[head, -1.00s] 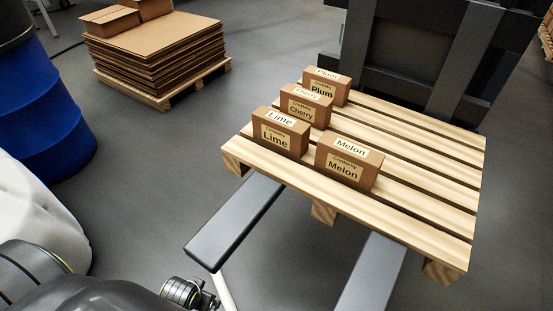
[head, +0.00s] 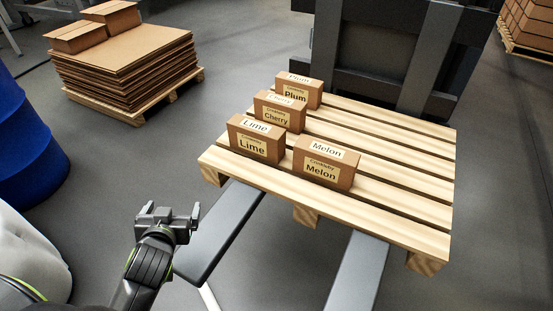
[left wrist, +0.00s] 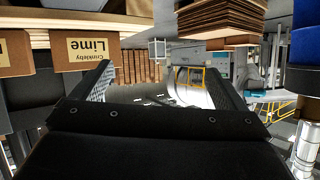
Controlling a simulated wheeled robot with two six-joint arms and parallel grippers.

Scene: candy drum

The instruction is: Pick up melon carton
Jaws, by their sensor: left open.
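The melon carton (head: 322,165) is a brown box with cream labels. It stands upright on the front part of the wooden pallet (head: 400,235), right of the lime carton (head: 255,140). My left gripper (head: 170,212) is open and empty, left of the pallet's front edge and well apart from the melon carton. In the left wrist view its two dark fingers (left wrist: 163,75) stand wide apart with nothing between them. The lime carton (left wrist: 88,50) shows there at the left, beside a cut-off carton (left wrist: 12,52) whose name I cannot read. My right gripper is not in view.
The cherry carton (head: 277,112) and plum carton (head: 300,92) stand behind the lime carton. A blue drum (head: 25,145) and a cardboard stack (head: 125,60) are at the left. The pallet's right side is clear.

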